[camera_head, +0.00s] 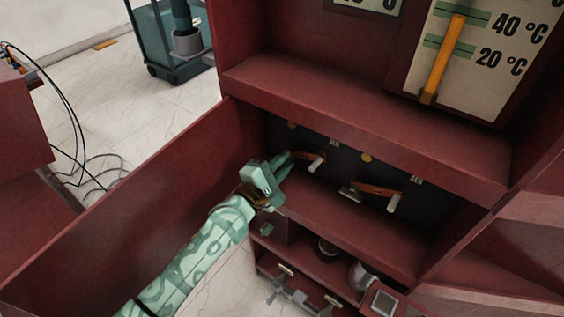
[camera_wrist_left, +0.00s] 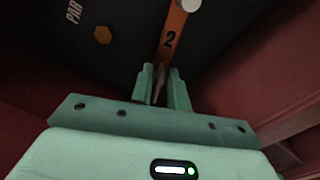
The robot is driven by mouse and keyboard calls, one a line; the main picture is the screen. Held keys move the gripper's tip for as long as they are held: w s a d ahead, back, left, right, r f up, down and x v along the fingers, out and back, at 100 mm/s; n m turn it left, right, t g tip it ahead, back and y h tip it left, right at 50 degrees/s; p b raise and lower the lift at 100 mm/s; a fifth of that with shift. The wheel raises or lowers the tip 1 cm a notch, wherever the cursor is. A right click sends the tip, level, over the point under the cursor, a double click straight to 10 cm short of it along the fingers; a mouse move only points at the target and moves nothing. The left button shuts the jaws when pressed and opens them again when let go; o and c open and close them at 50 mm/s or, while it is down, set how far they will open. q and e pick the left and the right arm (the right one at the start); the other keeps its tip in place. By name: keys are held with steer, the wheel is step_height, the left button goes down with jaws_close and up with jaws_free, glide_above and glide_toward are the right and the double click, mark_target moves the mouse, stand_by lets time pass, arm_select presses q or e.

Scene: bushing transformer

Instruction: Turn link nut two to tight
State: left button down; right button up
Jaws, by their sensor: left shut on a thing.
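The orange link marked 2 (camera_wrist_left: 172,38) runs up from between my left fingertips in the left wrist view. In the head view the same link (camera_head: 309,156) is the left one of two on the dark panel, with a white post at its right end. My left gripper (camera_head: 285,162) is at the link's left end. In the left wrist view my left gripper (camera_wrist_left: 162,84) is shut on a slim brownish piece at that end, which I take to be link nut two (camera_wrist_left: 160,82). The fingers hide most of it. My right gripper is not in view.
A second orange link (camera_head: 376,188) with a white post sits to the right on the panel. The red cabinet shelf (camera_head: 360,235) runs below, and the open red door (camera_head: 150,215) stands left of my arm. A thermometer (camera_head: 442,60) hangs above.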

arm_select(q)
steer(key=shift+f+m, duration=0.2)
steer(key=shift+m, duration=1.2)
steer(key=shift+f+m, duration=0.1)
steer(key=shift+m, duration=0.2)
steer(key=c, duration=1.6)
jaws_free()
steer(key=shift+s, duration=0.1)
